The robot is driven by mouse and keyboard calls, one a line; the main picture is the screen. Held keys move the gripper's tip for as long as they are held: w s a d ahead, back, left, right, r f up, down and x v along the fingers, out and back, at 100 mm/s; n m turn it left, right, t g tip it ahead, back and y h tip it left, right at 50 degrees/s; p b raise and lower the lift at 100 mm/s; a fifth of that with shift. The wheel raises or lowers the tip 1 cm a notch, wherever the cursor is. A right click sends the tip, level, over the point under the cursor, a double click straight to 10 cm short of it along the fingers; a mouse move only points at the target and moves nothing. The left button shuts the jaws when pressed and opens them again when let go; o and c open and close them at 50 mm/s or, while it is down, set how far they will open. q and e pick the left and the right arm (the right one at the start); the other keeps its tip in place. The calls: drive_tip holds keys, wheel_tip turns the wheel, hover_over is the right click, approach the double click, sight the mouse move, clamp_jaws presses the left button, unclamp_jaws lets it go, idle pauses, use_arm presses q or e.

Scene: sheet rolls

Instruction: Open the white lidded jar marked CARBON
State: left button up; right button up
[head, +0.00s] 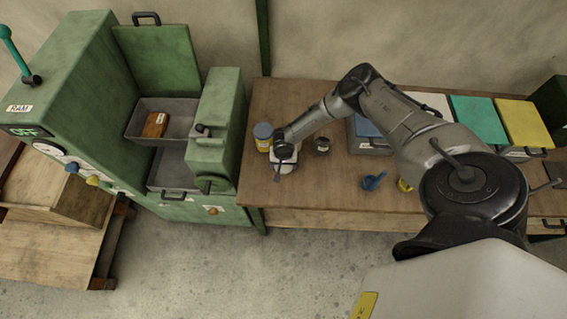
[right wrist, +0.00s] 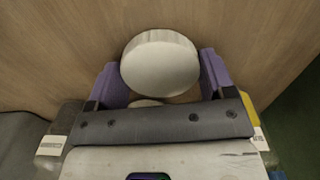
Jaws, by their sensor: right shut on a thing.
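The white jar (head: 283,165) stands on the wooden bench near its left end, partly covered by my right gripper (head: 284,153). In the right wrist view, a round white piece (right wrist: 160,65), which looks like the jar's top, sits between the purple fingers of my right gripper (right wrist: 165,78). The gripper is shut on it. A smaller white patch (right wrist: 146,103) shows just behind it. I cannot tell whether the lid is apart from the jar. The CARBON marking is not readable. My left gripper is out of view.
A blue-lidded yellow jar (head: 263,136) and a dark jar (head: 322,145) flank the white jar closely. A blue scoop (head: 373,181) lies farther right. The green press (head: 215,150) borders the bench (head: 320,185) on the left. Coloured-lidded bins (head: 478,118) stand at the right.

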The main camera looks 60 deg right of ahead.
drive_tip(key=shift+f, duration=0.15)
drive_tip(key=o, duration=1)
